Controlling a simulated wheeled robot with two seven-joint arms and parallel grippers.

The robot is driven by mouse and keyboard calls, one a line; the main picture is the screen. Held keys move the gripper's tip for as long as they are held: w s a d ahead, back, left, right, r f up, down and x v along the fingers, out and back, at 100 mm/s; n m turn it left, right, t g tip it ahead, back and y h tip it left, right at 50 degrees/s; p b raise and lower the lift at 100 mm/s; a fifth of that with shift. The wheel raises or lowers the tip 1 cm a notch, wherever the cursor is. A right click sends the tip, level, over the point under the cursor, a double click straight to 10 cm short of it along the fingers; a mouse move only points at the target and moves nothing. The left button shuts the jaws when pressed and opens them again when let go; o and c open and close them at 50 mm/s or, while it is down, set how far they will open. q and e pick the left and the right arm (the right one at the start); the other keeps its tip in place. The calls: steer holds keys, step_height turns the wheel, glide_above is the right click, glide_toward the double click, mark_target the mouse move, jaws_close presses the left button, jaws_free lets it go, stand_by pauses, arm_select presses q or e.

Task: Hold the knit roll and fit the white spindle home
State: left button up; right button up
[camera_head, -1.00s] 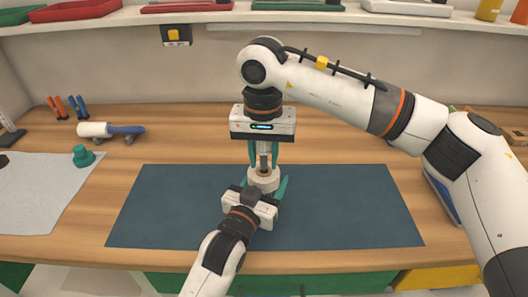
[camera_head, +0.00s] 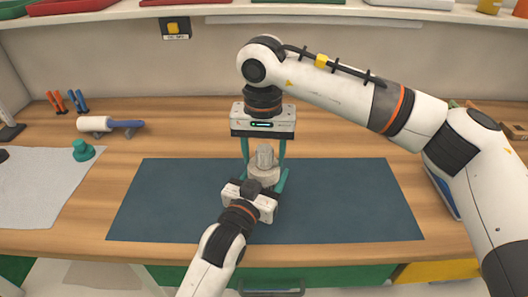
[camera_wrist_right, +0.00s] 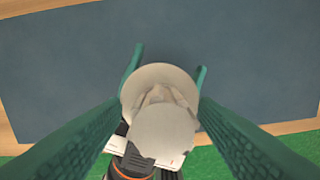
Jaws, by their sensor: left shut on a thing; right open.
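The knit roll (camera_head: 265,175) is a short, cream-coloured round piece above the dark blue mat (camera_head: 340,200). My left gripper (camera_head: 263,183) is shut on it from the front, with teal fingers at its sides. The white spindle (camera_head: 265,155) stands about upright at the top of the roll. In the right wrist view, the spindle (camera_wrist_right: 163,132) rises towards the camera and the roll (camera_wrist_right: 158,76) shows as a wider disc beneath. How deep the spindle sits is hidden. My right gripper (camera_head: 263,160) is open above, its fingers on both sides of the spindle and apart from it.
A shelf with trays runs along the back. The mat's right side is clear.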

arm_select(q)
steer(key=shift+f, duration=0.5)
arm_select(e)
steer(key=r, duration=0.7)
steer(key=shift+s+r, duration=0.2)
steer(key=shift+r, duration=0.2)
arm_select(q)
steer(key=o, duration=0.9)
arm_select(e)
steer(key=shift+w, duration=0.1)
arm_select(q)
steer(key=shift+o, duration=0.5)
steer(key=shift+r, duration=0.25)
